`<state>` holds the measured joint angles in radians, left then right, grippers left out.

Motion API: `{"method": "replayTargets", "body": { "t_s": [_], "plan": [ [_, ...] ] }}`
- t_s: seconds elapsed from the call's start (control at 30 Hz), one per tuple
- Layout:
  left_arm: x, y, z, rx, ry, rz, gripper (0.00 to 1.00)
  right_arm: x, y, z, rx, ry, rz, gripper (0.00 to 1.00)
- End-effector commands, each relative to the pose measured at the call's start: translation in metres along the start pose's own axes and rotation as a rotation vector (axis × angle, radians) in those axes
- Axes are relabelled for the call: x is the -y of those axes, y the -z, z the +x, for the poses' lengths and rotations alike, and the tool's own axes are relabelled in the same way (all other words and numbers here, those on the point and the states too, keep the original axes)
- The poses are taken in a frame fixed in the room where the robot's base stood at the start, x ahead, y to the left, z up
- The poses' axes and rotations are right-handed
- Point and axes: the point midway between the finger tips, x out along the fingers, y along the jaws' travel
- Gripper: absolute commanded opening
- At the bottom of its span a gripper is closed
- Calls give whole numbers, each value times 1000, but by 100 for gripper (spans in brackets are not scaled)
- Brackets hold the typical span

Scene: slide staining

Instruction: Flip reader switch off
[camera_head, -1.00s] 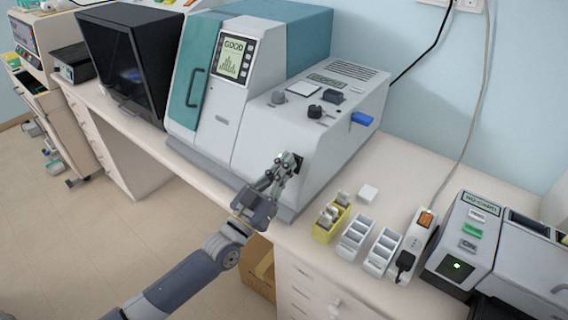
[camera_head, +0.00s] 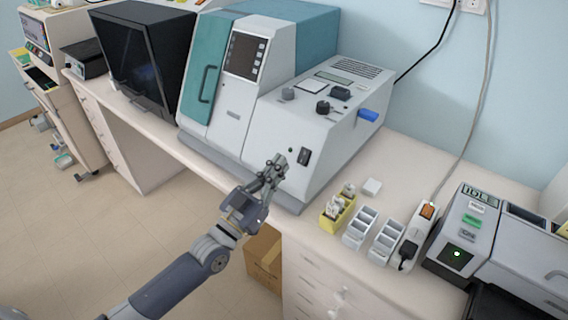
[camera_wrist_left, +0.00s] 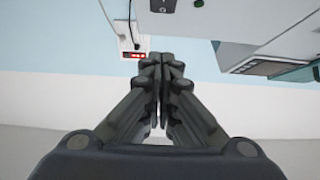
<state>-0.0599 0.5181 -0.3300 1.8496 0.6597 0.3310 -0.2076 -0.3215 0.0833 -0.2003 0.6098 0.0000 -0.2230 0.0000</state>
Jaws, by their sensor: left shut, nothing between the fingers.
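The reader (camera_head: 262,120) is the large white and teal machine on the bench, and its screen (camera_head: 245,56) is dark. Its black rocker switch (camera_head: 304,156) is on the front side panel, with a small dark green lamp (camera_head: 291,150) beside it. In the left wrist view the black switch (camera_wrist_left: 163,5) shows at the top edge, beyond the fingertips. My left gripper (camera_head: 277,160) is shut and empty, in front of the panel, just left of and apart from the switch. It also shows in the left wrist view (camera_wrist_left: 161,62). My right gripper is out of view.
A yellow rack (camera_head: 337,213), white racks (camera_head: 360,228) and a power strip (camera_head: 411,235) stand right of the reader. A small device (camera_head: 462,230) showing IDLE is further right. A black-fronted box (camera_head: 150,60) stands left. A cardboard box (camera_head: 263,250) is below the bench.

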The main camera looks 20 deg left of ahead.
Motion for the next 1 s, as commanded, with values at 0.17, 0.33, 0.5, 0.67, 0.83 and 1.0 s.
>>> {"method": "replayTargets", "body": {
  "t_s": [0.17, 0.33, 0.5, 0.67, 0.83, 1.0],
  "plan": [
    [0, 2, -30, 3, 0, 1, 0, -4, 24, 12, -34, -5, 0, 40],
    [0, 7, -50, 3, -1, 0, 0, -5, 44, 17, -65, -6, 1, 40],
    [0, 11, -61, 0, 0, 0, 0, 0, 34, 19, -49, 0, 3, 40],
    [0, 12, -63, -1, 0, 1, 0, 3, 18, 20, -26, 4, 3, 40],
    [0, 12, -63, 0, 0, 1, 0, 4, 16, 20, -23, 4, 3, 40],
    [0, 12, -63, 0, 0, 0, 0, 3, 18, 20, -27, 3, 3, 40]
  ]
}}
